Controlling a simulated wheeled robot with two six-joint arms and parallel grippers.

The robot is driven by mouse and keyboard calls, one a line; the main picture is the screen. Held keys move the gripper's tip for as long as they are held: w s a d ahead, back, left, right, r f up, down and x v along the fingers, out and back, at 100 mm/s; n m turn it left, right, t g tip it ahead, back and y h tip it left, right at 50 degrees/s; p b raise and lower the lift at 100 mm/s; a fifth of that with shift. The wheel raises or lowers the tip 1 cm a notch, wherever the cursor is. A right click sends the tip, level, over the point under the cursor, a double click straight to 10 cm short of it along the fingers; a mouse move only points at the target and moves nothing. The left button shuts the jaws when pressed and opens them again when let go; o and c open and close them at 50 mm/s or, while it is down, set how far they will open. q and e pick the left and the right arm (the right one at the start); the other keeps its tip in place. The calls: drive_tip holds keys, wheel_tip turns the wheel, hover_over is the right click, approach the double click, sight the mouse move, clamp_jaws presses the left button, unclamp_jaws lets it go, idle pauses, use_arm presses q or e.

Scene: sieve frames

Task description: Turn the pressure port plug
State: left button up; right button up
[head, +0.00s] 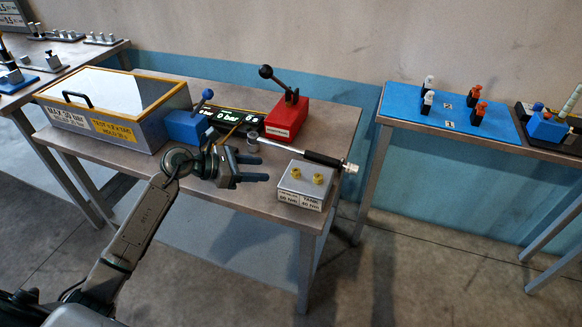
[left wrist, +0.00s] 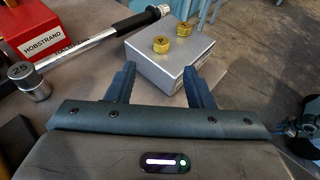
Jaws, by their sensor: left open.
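Two brass plugs, the left (head: 296,173) and the right (head: 318,179), sit on top of a small grey block (head: 306,189) with white labels on its front, at the table's front right. In the left wrist view the brass plugs (left wrist: 161,45) (left wrist: 183,29) are on the block (left wrist: 165,66) beyond the fingers. I cannot tell which one is the pressure port plug. My left gripper (head: 264,168) is open and empty, to the left of the block in the head view. Its fingers (left wrist: 158,75) point toward the block, apart from the plugs.
A torque wrench (head: 325,159) lies behind the block, its socket (left wrist: 31,80) marked 25. A red lever box (head: 287,118), a blue lever unit (head: 188,126) and a yellow-rimmed tank (head: 120,133) stand behind and left. A second table (head: 377,105) is to the right.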

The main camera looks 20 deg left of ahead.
sight(293, 171)
use_arm(q)
drive_tip(key=p+x, duration=0.2)
drive_tip(key=x, duration=0.6)
drive_tip(key=shift+w+d, duration=0.15)
drive_tip(key=shift+d, duration=0.15)
drive_tip(key=shift+w+d+f, duration=0.1)
drive_tip(key=shift+w+d, duration=0.05)
drive_tip(key=shift+d, duration=0.1)
drive_tip(key=shift+w+d+f, duration=0.15)
drive_tip(key=shift+w+f, duration=0.05)
